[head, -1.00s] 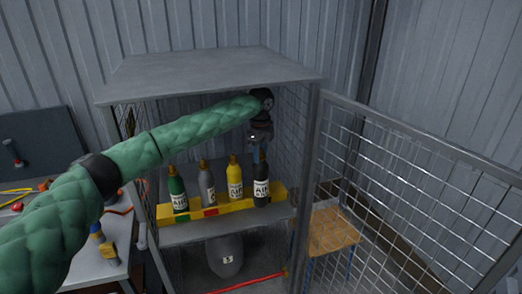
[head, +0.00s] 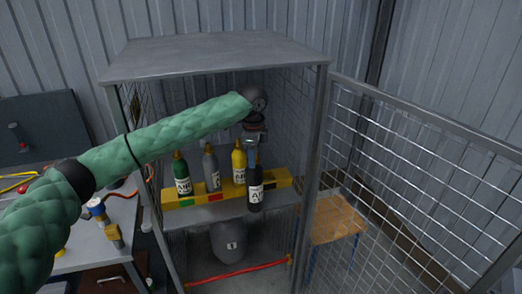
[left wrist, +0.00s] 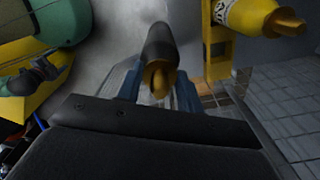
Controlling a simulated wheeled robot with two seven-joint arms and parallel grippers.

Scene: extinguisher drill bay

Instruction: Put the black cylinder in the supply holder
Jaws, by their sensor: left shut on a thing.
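The black cylinder (head: 255,192), with a white label and brass valve, is upright at the cage shelf. My left gripper (head: 253,152) is shut on its top. In the left wrist view the black cylinder (left wrist: 160,48) stands between the blue fingers, its brass valve towards the camera. The yellow supply holder (head: 205,200) lies along the shelf and holds a green cylinder (head: 181,175), a grey one (head: 211,170) and a yellow one (head: 239,165). The black cylinder overlaps the holder's front, right of the yellow cylinder; in the wrist view it is apart from the yellow bar (left wrist: 216,45).
The cage has a grey roof (head: 215,58) close above my arm and an open mesh door (head: 420,180) at the right. A large grey vessel (head: 228,242) stands below the shelf. A wooden stool (head: 338,220) is at the right. A workbench (head: 75,255) with tools is at the left.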

